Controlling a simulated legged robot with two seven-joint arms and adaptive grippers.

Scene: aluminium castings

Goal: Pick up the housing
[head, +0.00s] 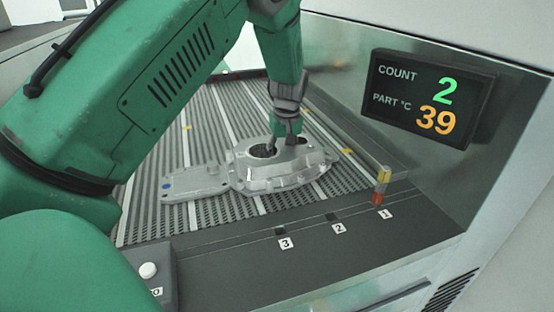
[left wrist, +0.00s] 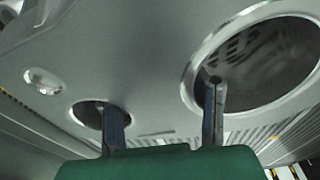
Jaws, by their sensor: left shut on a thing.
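The housing (head: 275,175) is a grey aluminium casting with a round flanged body, lying on the ribbed conveyor. My left gripper (head: 279,149) reaches down onto its top from above. In the left wrist view the housing (left wrist: 150,60) fills most of the picture, with a large round bore at right and a smaller hole at left. One finger of the gripper (left wrist: 163,110) is in the small hole and the other is at the near edge of the large bore, so it is shut on the wall between them. My right gripper is not in view.
A flat grey cast plate (head: 195,184) with a blue dot lies on the conveyor (head: 225,120), close against the housing's left side. A red-and-yellow post (head: 381,186) stands at the right. A display (head: 428,97) reads count 2 and 39 °C. A button box (head: 150,270) is at front left.

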